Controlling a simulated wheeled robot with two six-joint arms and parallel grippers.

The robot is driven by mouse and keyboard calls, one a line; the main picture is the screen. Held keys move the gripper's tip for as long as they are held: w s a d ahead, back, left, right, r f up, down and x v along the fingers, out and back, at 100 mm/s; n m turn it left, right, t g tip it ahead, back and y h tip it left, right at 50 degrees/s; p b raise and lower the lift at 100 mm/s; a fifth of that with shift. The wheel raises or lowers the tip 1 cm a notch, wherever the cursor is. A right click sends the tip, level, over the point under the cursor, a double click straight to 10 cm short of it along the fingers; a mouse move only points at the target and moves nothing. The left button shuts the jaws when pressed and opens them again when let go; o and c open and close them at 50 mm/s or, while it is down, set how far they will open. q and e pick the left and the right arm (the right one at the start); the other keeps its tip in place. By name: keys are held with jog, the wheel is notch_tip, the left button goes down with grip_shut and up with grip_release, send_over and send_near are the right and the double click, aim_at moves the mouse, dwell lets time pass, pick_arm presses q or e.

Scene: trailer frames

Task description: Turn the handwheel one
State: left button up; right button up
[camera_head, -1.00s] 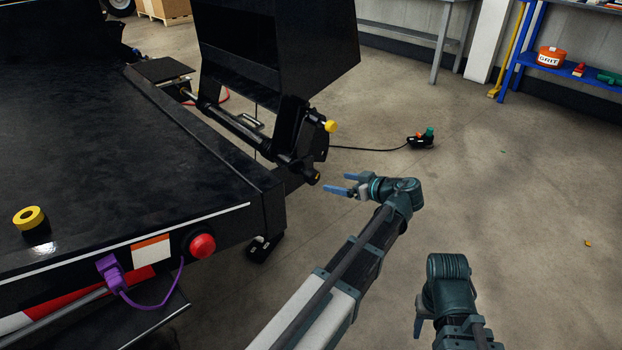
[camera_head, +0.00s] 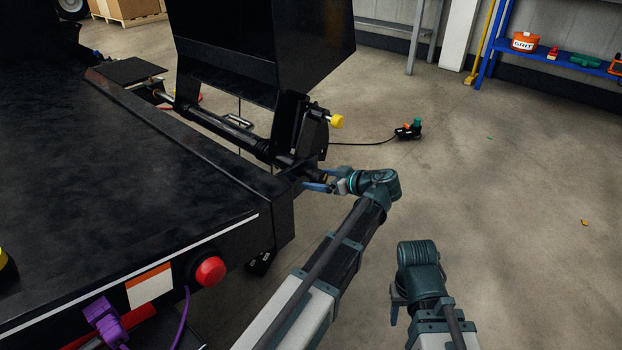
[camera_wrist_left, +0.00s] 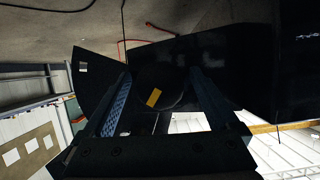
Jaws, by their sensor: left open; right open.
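A black mechanism with a yellow knob (camera_head: 337,121) stands at the trailer's rear corner. I cannot clearly make out a handwheel. A short dark rounded end (camera_head: 317,174) sticks out low on the mechanism. My left gripper (camera_head: 323,181) is open right at this end; contact cannot be told. In the left wrist view, a dark round face with an orange-yellow mark (camera_wrist_left: 153,97) shows between the open fingers (camera_wrist_left: 162,98), which hide its sides. My right gripper (camera_head: 394,308) hangs low at the right, away from the trailer, partly hidden by its own wrist.
The black trailer deck (camera_head: 120,190) fills the left, with a red round lamp (camera_head: 210,271) and a purple thing (camera_head: 104,320) at its rear edge. A raised black panel (camera_head: 265,45) stands above the mechanism. A control box (camera_head: 408,131) with a cable lies on the floor. The right floor is mostly clear.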

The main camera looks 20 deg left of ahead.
pick_arm(q)
jog(key=c, duration=1.4)
jog(key=shift+o, duration=0.2)
jog(key=shift+w+m+g+y, duration=0.1)
jog(key=shift+m+g+y, duration=0.4)
jog(key=shift+m, duration=0.6)
jog(key=shift+m+g+y+b, duration=0.4)
jog(key=shift+m+g+b, duration=0.45)
jog(key=shift+m, duration=0.35)
